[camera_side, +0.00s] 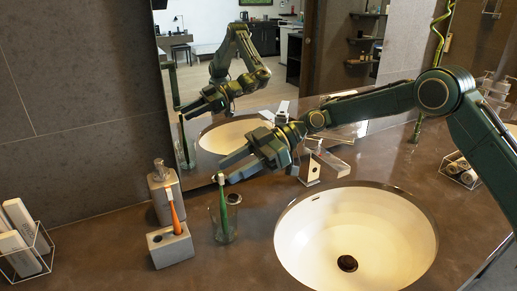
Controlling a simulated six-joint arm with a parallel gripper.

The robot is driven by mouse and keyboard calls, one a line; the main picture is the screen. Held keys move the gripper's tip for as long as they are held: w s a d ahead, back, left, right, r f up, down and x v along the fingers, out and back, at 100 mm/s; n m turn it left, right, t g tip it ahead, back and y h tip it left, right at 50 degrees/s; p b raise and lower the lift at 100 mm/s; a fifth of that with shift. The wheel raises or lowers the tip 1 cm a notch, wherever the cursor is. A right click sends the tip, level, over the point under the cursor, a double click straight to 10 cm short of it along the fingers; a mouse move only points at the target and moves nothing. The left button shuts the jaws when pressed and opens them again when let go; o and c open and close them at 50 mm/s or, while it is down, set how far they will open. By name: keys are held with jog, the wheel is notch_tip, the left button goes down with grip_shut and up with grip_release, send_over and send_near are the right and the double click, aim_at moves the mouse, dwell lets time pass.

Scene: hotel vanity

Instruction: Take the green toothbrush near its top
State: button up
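The green toothbrush (223,208) stands nearly upright in a clear glass (232,236), with its pale head up above the rim. My gripper (226,173) reaches in from the right, fingers pointing left and slightly down.
An orange toothbrush (175,216) stands in a grey block holder (170,249) left of the glass. A grey soap dispenser (160,190) is behind it. A wire rack (40,262) stands far left; a mirror (200,60) is behind.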

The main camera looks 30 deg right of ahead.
aim_at(223, 174)
jog(key=shift+a, duration=0.25)
jog(key=shift+x, duration=2.6)
jog(key=shift+s, duration=0.1)
jog(key=shift+d, duration=0.1)
grip_shut()
